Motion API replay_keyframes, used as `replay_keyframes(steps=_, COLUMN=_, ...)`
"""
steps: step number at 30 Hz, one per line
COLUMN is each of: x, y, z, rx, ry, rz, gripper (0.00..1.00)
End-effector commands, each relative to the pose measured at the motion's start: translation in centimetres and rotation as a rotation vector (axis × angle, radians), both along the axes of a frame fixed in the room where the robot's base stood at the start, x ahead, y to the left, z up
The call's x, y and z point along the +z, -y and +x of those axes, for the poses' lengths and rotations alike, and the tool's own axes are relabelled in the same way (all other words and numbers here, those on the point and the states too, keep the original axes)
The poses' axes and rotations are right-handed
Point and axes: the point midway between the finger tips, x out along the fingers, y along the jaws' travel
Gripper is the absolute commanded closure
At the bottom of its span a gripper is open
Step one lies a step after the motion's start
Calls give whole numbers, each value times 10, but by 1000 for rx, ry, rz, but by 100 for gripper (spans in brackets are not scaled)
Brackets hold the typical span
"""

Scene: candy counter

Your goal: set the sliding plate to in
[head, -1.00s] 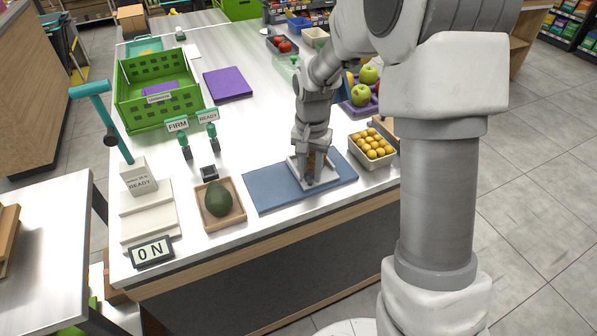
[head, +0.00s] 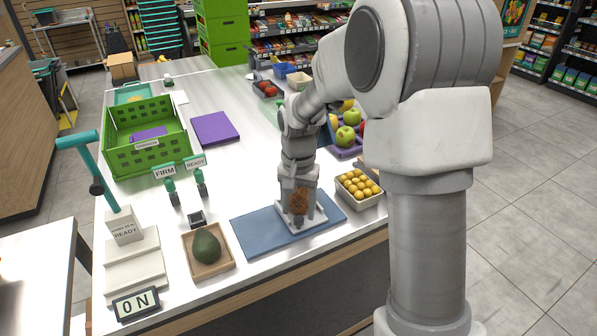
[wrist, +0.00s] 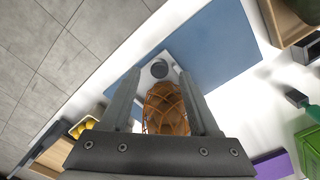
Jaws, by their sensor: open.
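A pale plate with a dark grey round knob, seemingly the sliding plate (head: 317,214), lies on the blue mat (head: 258,228), towards its right part. It also shows in the wrist view, where the knob (wrist: 160,69) is seen between the fingertips. My gripper (head: 298,214) is over this plate, pointing down, its jaws open. In the wrist view my gripper (wrist: 158,80) has one finger on each side of an orange mesh with something brown inside (wrist: 166,106). I cannot tell whether the fingers touch the mesh or knob. Parts of the plate are hidden by my gripper.
Left of the mat, a wooden tray (head: 226,266) holds a dark green avocado (head: 206,246). A box of yellow fruit (head: 376,203) is close on the right. A stepped white stand (head: 134,268), an ON sign (head: 136,303) and a green crate (head: 117,155) are farther left.

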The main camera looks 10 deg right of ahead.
Motion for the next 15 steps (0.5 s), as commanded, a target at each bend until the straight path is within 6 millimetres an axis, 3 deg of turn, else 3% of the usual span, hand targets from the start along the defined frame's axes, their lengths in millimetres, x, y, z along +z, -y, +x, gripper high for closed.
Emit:
replay_keyframes(steps=9, x=81, y=0, z=1, rx=0, ry=4, rz=0, gripper=38)
replay_keyframes(steps=15, x=124, y=0, z=0, rx=1, ry=4, rz=0, gripper=38)
